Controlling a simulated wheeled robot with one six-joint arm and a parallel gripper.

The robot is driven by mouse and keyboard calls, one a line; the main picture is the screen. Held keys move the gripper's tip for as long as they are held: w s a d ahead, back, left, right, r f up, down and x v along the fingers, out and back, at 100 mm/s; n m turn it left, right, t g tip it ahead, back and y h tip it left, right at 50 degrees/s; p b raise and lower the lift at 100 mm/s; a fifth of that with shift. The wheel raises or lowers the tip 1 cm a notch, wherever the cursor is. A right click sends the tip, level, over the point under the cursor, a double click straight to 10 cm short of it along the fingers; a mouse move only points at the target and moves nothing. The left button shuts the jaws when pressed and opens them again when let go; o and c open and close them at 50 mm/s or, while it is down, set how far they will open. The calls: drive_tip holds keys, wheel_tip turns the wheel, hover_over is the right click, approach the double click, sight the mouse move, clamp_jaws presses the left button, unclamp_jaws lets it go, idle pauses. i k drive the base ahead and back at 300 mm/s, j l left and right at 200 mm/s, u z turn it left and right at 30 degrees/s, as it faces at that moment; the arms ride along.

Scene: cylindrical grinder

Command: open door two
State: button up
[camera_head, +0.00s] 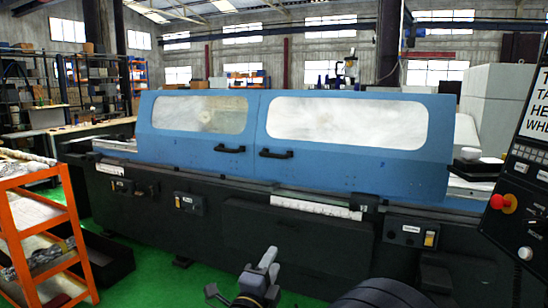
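The grinder's blue cover has two doors side by side, each with a pale, cloudy window. The left door (173,148) has a black bar handle (229,149) near its right edge. The right door (345,163) has a black bar handle (277,154) near its left edge. Both doors look shut and meet at a seam between the handles. No number shows on either door, so I cannot tell which is door two. My gripper (240,273) is low at the bottom centre, below and apart from both handles. Its fingers look spread, with nothing between them.
The dark machine base (240,225) runs across the front. A control panel (522,200) with a red knob stands close at right. An orange rack (40,238) stands at left, beside a dark open bin (105,262). Green floor (150,280) shows at lower left.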

sight(414, 170)
drive_tip(key=i+j, duration=0.15)
drive_tip(key=i, duration=0.75)
drive_tip(key=i+j, duration=0.15)
drive_tip(key=i, duration=0.8)
drive_tip(key=i+j, duration=0.15)
drive_tip(key=i, duration=0.75)
